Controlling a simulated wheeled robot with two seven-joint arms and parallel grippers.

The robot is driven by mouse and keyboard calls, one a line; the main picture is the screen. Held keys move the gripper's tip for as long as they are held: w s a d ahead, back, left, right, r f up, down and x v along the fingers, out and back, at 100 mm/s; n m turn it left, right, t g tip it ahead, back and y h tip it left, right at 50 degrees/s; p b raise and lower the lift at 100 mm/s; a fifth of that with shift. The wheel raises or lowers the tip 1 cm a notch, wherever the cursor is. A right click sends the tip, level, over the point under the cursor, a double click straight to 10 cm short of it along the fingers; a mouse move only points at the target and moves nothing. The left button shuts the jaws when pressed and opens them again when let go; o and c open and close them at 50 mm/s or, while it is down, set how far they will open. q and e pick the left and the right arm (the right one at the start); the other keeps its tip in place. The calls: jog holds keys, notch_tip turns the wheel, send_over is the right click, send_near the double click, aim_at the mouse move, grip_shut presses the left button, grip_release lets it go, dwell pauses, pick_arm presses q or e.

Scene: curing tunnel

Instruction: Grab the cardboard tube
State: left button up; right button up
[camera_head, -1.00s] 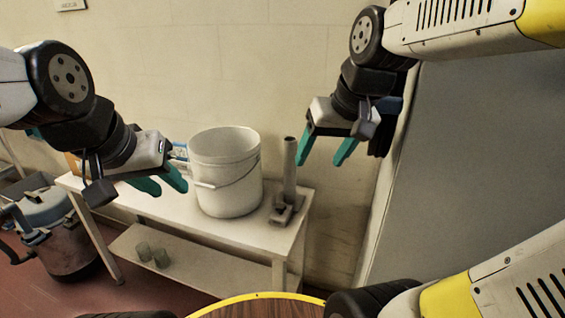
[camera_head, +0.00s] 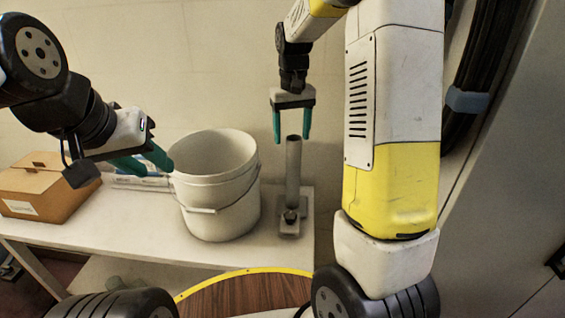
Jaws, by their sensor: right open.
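The cardboard tube (camera_head: 293,172) is a grey upright cylinder near the right end of the white table, just right of the bucket. Its lower end is at a small grey stand (camera_head: 289,222). My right gripper (camera_head: 292,138) points down at the top of the tube, with its two green fingers apart on either side in the picture. I cannot tell whether the fingers are level with the tube in depth; no grip shows. My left gripper (camera_head: 150,164) is at the left, near the bucket's rim in the picture, with its green fingers partly overlapping.
A white bucket (camera_head: 221,205) with a wire handle stands on the white table (camera_head: 135,222). A cardboard box (camera_head: 45,188) and a flat packet (camera_head: 140,182) are at the left. A round wooden top with a yellow rim (camera_head: 245,294) is in front. A grey panel is on the right.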

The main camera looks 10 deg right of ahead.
aim_at(294, 150)
jog(key=f, duration=0.6)
jog(key=shift+w+d, duration=0.2)
jog(key=shift+d, duration=0.2)
grip_shut()
